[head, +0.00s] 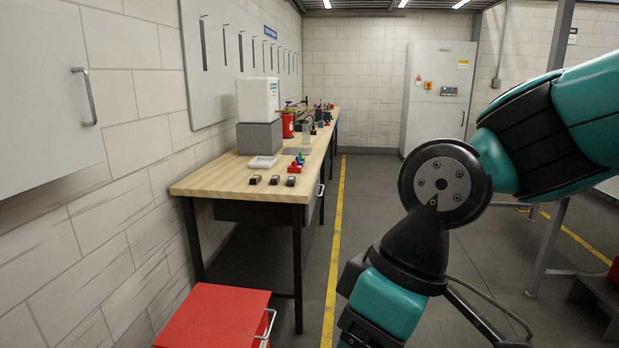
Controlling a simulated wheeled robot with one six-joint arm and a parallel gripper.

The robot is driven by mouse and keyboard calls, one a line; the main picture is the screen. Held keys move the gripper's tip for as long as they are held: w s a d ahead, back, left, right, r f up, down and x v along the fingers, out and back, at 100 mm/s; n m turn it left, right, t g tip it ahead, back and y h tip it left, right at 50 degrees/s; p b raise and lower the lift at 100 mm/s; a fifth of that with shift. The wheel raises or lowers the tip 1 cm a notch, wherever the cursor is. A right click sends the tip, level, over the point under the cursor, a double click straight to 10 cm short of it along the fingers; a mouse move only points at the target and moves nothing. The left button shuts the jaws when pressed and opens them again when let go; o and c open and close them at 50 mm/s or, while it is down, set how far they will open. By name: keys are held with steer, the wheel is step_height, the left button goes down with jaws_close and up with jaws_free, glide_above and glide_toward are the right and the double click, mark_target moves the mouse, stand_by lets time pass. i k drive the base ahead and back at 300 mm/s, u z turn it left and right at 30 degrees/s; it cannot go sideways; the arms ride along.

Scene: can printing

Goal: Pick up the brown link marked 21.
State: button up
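Three small brown-and-dark pieces sit in a row near the front end of the wooden workbench (215,184): a left one (255,179), a middle one (275,180) and a right one (291,181). They may be links, but any markings are too small to read, so I cannot tell which is marked 21. My teal and black arm fills the right side of the head view, apart from the bench. My gripper is not in view.
Behind the pieces are a white tray (262,162), small coloured items (297,164) and a grey-and-white machine (259,115). A red cabinet (212,315) stands low before the bench. Clear floor and a yellow line (335,230) run along the bench's right side.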

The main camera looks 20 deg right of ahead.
mark_target(254, 180)
steer(key=z, duration=0.75)
steer(key=k, duration=1.05)
steer(key=z, duration=1.2)
steer(key=i, duration=2.2)
steer(key=u, duration=0.35)
steer(key=i, duration=2.2)
steer(key=u, duration=0.65)
steer(key=i, duration=1.5)
steer(key=u, duration=1.65)
steer(key=i, duration=0.85)
steer(key=u, duration=1.7)
steer(key=i, duration=1.2)
steer(key=u, duration=0.4)
